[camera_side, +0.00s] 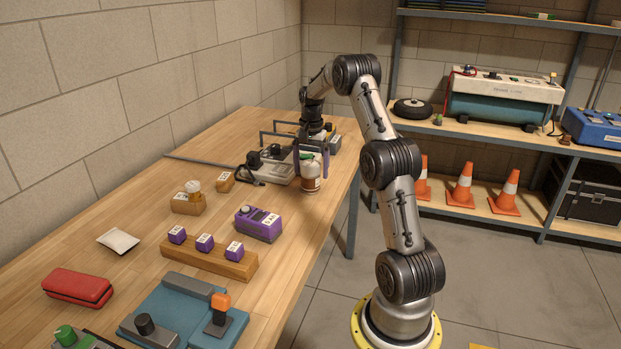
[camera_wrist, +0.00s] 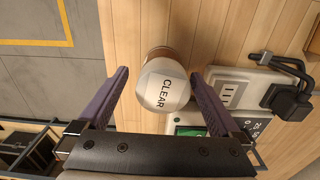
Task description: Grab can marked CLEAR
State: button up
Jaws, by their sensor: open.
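The can marked CLEAR (camera_wrist: 163,85) stands on the wooden table, its white top with the black word facing the wrist camera. In the side view the can (camera_side: 311,174) is white with a brownish band, near the table's right edge. My gripper (camera_wrist: 158,75) is open, with one purple finger on each side of the can. Gaps show between both fingers and the can in the wrist view. In the side view my gripper (camera_side: 312,160) is over the can from above, and the fingers partly hide it.
A pale socket box with a black plug (camera_wrist: 245,93) sits close to the right finger. A green-screened device (camera_wrist: 190,131) lies partly under my gripper. A purple device (camera_side: 258,224) and a wooden block with purple cubes (camera_side: 208,258) stand nearer the side camera. The table edge is close on the can's other side.

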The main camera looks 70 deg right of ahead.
aim_at(310, 180)
jog(key=shift+w+d+f, duration=0.1)
jog(key=shift+d+f, duration=0.05)
jog(key=shift+f, duration=1.2)
jog(key=shift+w+d+f, duration=0.1)
jog(key=shift+d+f, duration=0.05)
jog(key=shift+f, duration=1.15)
jog(key=shift+r, duration=0.1)
jog(key=c, duration=1.6)
